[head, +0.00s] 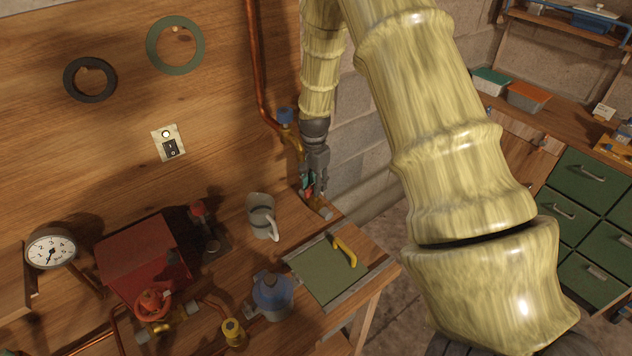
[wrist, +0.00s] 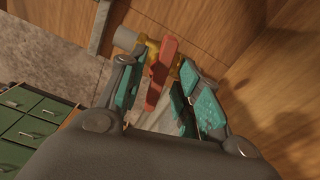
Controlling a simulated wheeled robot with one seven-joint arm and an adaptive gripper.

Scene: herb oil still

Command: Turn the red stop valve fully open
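A red lever handle (wrist: 160,74) sits on a brass valve body with a grey end (wrist: 128,39) in the wrist view. In the head view it is a small red patch (head: 310,190) low on the wooden wall's right edge, mostly hidden by my gripper (head: 313,180). My gripper (wrist: 163,80) is open, with one teal-padded finger on each side of the lever. A gap shows on the left; whether the right finger touches the lever cannot be told. A separate orange-red handwheel (head: 153,303) is on brass pipework at the front left.
A grey mug (head: 262,216), a blue-topped vessel (head: 272,294) and a green panel with a yellow handle (head: 345,250) are on the bench near my gripper. A copper pipe (head: 256,70) with a blue-handled valve (head: 285,116) runs down the wall beside my arm.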

